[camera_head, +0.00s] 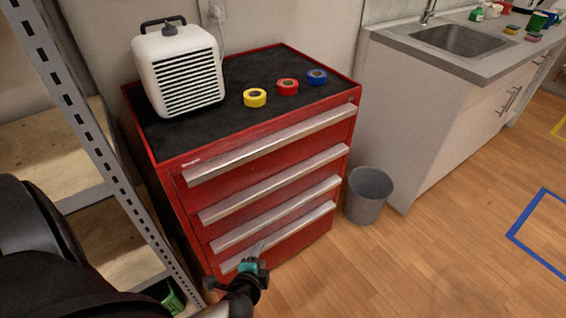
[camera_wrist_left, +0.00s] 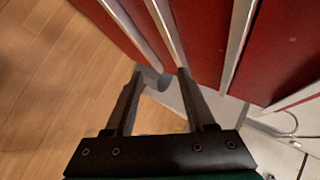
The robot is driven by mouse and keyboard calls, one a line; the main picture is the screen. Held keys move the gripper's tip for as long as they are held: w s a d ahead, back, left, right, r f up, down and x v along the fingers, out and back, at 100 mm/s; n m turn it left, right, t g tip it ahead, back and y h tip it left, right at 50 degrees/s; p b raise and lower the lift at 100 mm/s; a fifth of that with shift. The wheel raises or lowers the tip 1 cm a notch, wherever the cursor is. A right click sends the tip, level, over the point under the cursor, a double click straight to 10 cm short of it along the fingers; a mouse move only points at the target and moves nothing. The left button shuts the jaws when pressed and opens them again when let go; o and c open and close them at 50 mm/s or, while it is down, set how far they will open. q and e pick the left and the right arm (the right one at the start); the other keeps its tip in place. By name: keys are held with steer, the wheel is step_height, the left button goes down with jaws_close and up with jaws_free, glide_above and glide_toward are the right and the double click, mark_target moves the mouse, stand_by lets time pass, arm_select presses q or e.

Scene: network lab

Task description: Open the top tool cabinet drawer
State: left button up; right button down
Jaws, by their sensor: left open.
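The red tool cabinet (camera_head: 176,190) stands in the middle of the head view, with several drawers, each with a long silver handle strip. The top drawer's handle (camera_head: 270,143) runs just below the black top; all drawers look closed. My left gripper (camera_head: 256,250) is low in front of the bottom drawers, well below the top handle. In the left wrist view, its two fingers (camera_wrist_left: 160,76) are apart with nothing held between them. Red drawer fronts (camera_wrist_left: 203,35) and silver strips lie beyond the fingertips; I cannot tell which strip is the top one. My right gripper is not in view.
A white heater (camera_head: 180,70) and yellow, red and blue tape rolls (camera_head: 287,87) sit on the cabinet. A metal shelf rack (camera_head: 85,130) stands close on the left. A grey bin (camera_head: 369,195) is right of the cabinet, beside the sink counter (camera_head: 400,130). The front floor is clear.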

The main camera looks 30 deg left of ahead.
arm_select(q)
steer(key=w+r+m+t+y+b, duration=0.1)
steer(key=w+r+t+b, duration=0.2)
steer(key=r, duration=0.7)
steer(key=m+t+y, duration=0.1)
steer(key=t+y, duration=0.1)
steer(key=t, duration=0.2)
glide_toward(285, 144)
steer(key=x, duration=0.7)
steer(key=shift+s+r, duration=0.1)
steer(key=shift+r, duration=0.1)
steer(key=shift+w+a, duration=0.15)
steer(key=shift+w, duration=0.35)
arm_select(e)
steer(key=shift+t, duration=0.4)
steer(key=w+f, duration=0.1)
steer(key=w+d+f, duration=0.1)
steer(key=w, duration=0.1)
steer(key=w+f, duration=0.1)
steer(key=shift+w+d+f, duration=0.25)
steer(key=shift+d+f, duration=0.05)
arm_select(q)
steer(key=shift+c, duration=0.2)
jaws_close()
steer(key=shift+f, duration=0.1)
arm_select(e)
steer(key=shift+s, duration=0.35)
